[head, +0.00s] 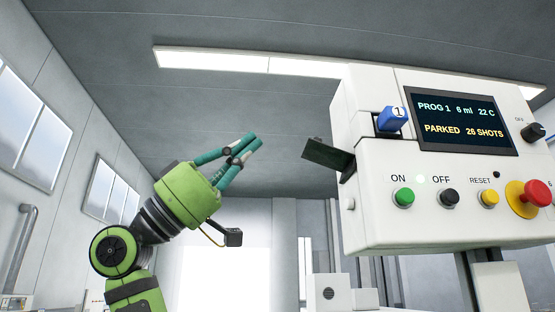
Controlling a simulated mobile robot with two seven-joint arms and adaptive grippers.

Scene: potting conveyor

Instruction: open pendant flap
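The pendant (440,215) is a large white control box at the right of the head view. A dark green flap (328,154) juts out to the left from its left side, tilted, with a dark opening beside it at the box edge. My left gripper (257,140) has teal fingers on a green wrist. It is left of the flap, apart from it, pointing up and right. Its fingertips lie close together with nothing between them, so it looks shut. My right gripper is not in view.
The pendant has a screen (460,120), a blue part marked 1 (392,119), green, black and yellow buttons, a red emergency knob (537,193) and a black knob (534,132). A post carries it. The space between my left gripper and the flap is clear.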

